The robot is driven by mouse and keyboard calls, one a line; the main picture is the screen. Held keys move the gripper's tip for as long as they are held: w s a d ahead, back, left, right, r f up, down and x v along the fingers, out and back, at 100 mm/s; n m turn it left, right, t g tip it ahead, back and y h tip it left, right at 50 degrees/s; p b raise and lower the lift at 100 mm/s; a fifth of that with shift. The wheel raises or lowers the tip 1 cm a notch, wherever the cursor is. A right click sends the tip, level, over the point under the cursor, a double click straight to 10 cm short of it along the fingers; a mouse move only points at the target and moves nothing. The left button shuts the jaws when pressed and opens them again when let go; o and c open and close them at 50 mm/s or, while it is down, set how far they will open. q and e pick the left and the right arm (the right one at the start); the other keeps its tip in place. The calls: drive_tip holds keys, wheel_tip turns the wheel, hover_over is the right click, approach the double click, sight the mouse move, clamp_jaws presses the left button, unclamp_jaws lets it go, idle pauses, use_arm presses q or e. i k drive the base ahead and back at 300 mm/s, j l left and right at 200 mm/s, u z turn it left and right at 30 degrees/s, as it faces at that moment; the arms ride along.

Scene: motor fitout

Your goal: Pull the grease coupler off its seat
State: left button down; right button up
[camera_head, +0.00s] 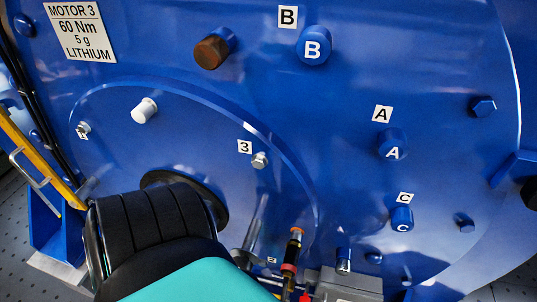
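A slim fitting with a brass-orange top, black middle and red ring (294,249) stands near the bottom centre, in front of the blue motor face. It looks like the grease coupler, but I cannot be sure. Its lower end and whatever it sits on are not clear. A small bright red piece (306,296) shows just below it at the bottom edge.
The blue motor (340,110) fills the view, with a label plate (80,30). Metal nipples (260,160) and (84,128), a white cap (144,110), a rusty plug (211,53) and blue plugs (314,46) stick out. A grey box (345,284) lies bottom right; a yellow bar (40,160) stands left.

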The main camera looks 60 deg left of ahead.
sight(293, 253)
drive_tip(key=u, duration=1.4)
